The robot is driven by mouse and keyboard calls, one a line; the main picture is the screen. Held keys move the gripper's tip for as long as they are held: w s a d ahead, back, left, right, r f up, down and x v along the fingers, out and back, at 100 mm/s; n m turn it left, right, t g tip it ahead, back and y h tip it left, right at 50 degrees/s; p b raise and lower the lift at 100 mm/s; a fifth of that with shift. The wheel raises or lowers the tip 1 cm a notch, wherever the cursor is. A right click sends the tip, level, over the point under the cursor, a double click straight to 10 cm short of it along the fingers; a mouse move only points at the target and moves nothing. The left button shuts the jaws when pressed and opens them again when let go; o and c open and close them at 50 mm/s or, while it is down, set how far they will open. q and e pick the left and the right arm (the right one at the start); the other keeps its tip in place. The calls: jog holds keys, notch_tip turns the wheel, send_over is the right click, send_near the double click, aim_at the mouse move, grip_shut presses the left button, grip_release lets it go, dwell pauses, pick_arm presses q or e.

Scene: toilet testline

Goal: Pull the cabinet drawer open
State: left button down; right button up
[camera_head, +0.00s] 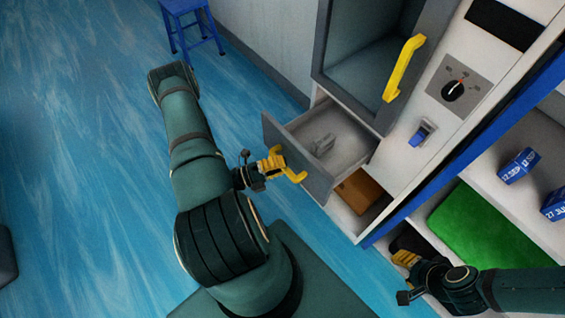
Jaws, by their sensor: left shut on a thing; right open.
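The cabinet drawer (337,137) is pulled out from the white cabinet, with its grey front (312,178) standing away from the body. The yellow drawer handle (293,174) is on the front. My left gripper (278,163) is shut on the handle, its fingers partly covering it. My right gripper (404,258) is open at the lower right, beside the shelf unit and apart from the drawer.
An opening below the drawer holds a brown box (357,192). Above is a compartment with a yellow handle (404,68). A dial (453,91) and blue switch (421,134) sit on the panel. Shelves at right hold blue boxes (518,166) and a green mat (484,232).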

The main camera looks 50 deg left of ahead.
pick_arm(q)
jog(key=c, duration=0.9)
grip_release()
jog(key=shift+c, duration=0.2)
jog(key=v, duration=1.2)
